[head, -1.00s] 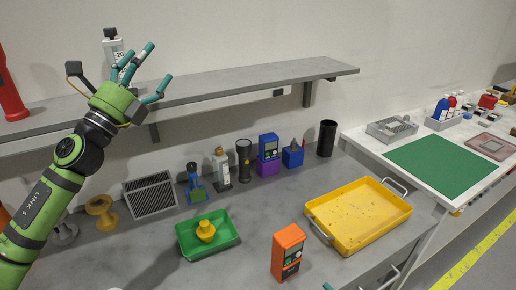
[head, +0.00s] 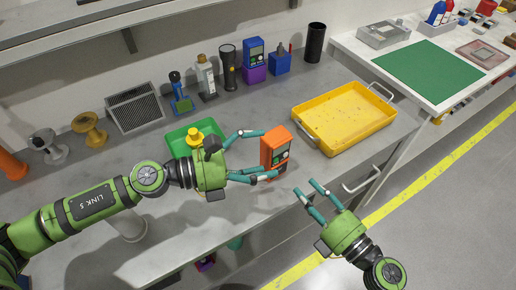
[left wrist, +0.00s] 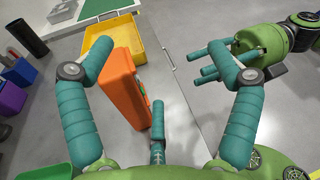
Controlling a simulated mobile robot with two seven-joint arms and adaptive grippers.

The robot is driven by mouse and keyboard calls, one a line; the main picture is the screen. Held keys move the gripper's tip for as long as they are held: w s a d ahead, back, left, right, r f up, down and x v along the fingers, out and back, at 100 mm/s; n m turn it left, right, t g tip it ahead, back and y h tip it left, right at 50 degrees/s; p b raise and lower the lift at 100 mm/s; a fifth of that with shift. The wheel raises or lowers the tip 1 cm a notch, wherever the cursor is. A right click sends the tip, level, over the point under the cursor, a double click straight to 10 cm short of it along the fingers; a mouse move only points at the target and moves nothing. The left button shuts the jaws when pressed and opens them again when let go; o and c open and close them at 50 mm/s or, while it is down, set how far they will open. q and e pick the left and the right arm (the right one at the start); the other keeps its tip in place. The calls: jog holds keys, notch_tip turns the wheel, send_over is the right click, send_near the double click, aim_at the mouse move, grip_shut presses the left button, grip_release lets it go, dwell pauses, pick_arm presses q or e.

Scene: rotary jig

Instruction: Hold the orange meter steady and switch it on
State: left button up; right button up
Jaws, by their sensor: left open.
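The orange meter (head: 274,148) stands upright on the grey bench near its front edge, its dark face with a small display turned to the right. My left gripper (head: 269,154) is open, with its fingers reaching to either side of the meter. In the left wrist view the meter (left wrist: 122,86) lies between the spread fingers, closer to the left one; I cannot tell whether any finger touches it. My right gripper (head: 309,188) is open and empty, in front of the bench edge and to the right of the meter. The meter's switch is too small to make out.
A green tray (head: 174,149) with a yellow piece sits just behind my left gripper. A yellow tray (head: 345,117) stands right of the meter. Several devices, including a blue-and-purple one (head: 254,62), line the wall. The floor right of the bench is clear.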

aim_at(262, 149)
pick_arm(q)
jog(key=s+d+f+m+g, duration=0.1)
jog(key=s+d+f+m, duration=0.1)
jog(key=s+f+m, duration=0.3)
jog(key=w+a+n+t+y, duration=0.1)
jog(key=w+n+t, duration=0.1)
jog(key=w, duration=0.1)
jog(key=w+a+f+n+t+y, duration=0.1)
jog(key=w+n+t, duration=0.1)
jog(key=w+t, duration=0.1)
jog(key=w+a+n+t, duration=0.2)
jog(key=w, duration=0.1)
jog(key=shift+w+f+n+t+y, duration=0.3)
jog(key=shift+w+f+n+y, duration=0.05)
jog(key=shift+n+y, duration=0.05)
jog(key=shift+w+d+r+m+h, duration=0.15)
jog(key=shift+w+r+m, duration=0.1)
jog(key=shift+w, duration=0.15)
jog(key=shift+w+d+r+m+h, duration=0.15)
jog(key=shift+w+m, duration=0.1)
jog(key=shift+w, duration=0.15)
jog(key=shift+w+d+m+g, duration=0.3)
jog(key=shift+d+m+g, duration=0.1)
jog(key=shift+g, duration=0.1)
jog(key=x, duration=0.6)
jog(key=shift+w+d, duration=0.1)
jog(key=shift+d, duration=0.2)
jog(key=c, duration=1.3)
